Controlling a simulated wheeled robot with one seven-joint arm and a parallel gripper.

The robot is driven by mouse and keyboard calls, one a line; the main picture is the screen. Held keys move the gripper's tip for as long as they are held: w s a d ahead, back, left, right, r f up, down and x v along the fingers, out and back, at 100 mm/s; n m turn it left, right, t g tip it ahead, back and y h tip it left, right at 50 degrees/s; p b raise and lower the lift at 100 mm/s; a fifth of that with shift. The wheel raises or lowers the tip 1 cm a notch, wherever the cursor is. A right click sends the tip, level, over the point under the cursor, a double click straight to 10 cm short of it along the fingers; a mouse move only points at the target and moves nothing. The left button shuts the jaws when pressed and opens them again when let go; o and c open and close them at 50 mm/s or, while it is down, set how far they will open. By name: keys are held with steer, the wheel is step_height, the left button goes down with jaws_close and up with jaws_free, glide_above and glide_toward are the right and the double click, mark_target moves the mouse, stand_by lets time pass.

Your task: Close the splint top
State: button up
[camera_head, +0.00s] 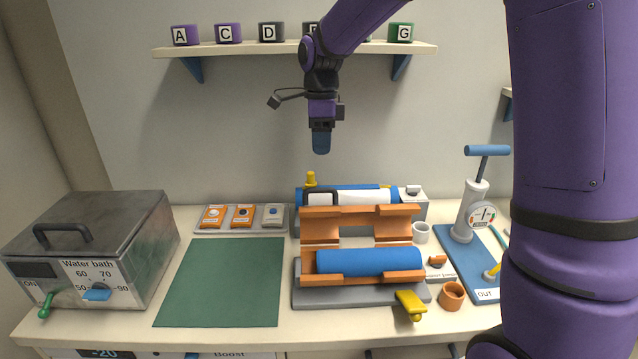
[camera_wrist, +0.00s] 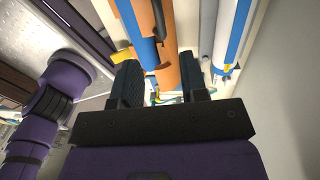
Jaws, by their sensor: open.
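The splint stands at the middle of the table in the head view. Its orange top (camera_head: 362,215) is raised upright behind the base, with a dark handle at its upper left. The orange lower shell (camera_head: 308,264) holds a blue roll (camera_head: 370,262) and sits on a grey base (camera_head: 318,294). My gripper (camera_head: 321,150) hangs in the air above and behind the splint, pointing down and touching nothing. In the wrist view its two dark fingers (camera_wrist: 165,88) are apart with nothing between them. The orange part (camera_wrist: 178,40) and blue roll (camera_wrist: 140,45) show beyond them.
A water bath (camera_head: 95,250) stands at left beside a green mat (camera_head: 222,282). A pump (camera_head: 470,205) on a blue board stands at right. A yellow lever (camera_head: 409,302) and orange cup (camera_head: 452,294) are near the front. A shelf (camera_head: 280,48) with lettered blocks is behind my arm.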

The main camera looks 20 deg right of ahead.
steer(key=f, duration=0.6)
steer(key=s+f, duration=0.1)
steer(key=f, duration=0.3)
steer(key=shift+a, duration=0.2)
jaws_close()
